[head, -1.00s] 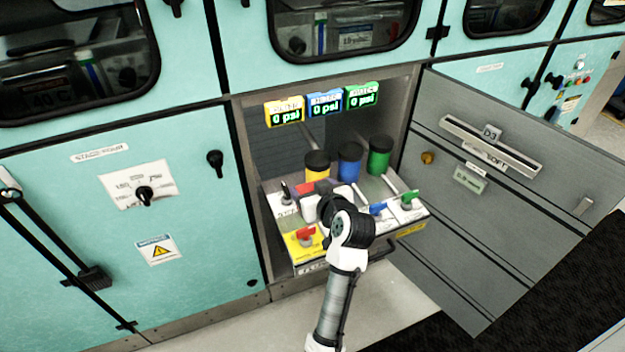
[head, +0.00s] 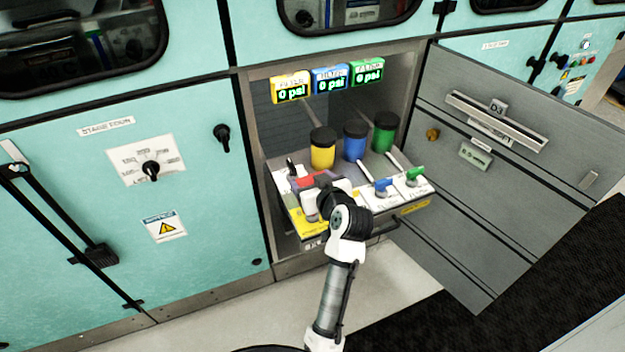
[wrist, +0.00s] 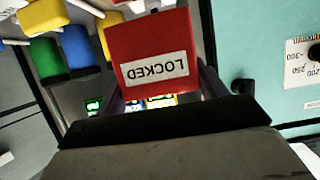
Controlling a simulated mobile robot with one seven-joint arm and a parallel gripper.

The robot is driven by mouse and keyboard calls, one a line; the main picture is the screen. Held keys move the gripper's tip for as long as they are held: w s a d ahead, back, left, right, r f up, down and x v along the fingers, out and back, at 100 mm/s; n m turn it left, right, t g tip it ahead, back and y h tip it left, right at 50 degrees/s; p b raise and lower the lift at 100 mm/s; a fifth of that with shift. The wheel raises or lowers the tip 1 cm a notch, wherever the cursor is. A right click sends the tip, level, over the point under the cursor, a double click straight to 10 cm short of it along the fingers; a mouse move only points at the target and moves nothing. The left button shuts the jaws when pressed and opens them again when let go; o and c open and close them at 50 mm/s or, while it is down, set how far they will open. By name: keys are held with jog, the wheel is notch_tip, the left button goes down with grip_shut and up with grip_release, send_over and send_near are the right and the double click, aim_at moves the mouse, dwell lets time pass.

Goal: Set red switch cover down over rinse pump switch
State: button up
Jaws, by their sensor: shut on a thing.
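My gripper (head: 321,187) is shut on the red switch cover (wrist: 150,48), a boxy red piece with a white LOCKED label that reads upside down in the wrist view. Its dark fingers (wrist: 165,90) are on either side of the cover. In the head view, the red cover (head: 308,180) is partly hidden by my gripper and sits over the left part of the pulled-out valve tray (head: 345,229). A small black toggle switch (head: 291,165) stands at the tray's left back, just left of the cover. I cannot tell whether the cover touches anything below it.
Yellow (head: 322,152), blue (head: 354,145) and green (head: 384,135) canisters with black lids stand behind the tray. Blue (head: 382,184) and green (head: 414,174) handles stand at its right. Three 0 psi displays (head: 330,79) hang above. A grey door (head: 520,165) stands open at right.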

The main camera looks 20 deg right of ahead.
jog(key=shift+f+b, duration=2.75)
jog(key=shift+f, duration=1.15)
jog(key=shift+f, duration=0.35)
jog(key=o, duration=1.1)
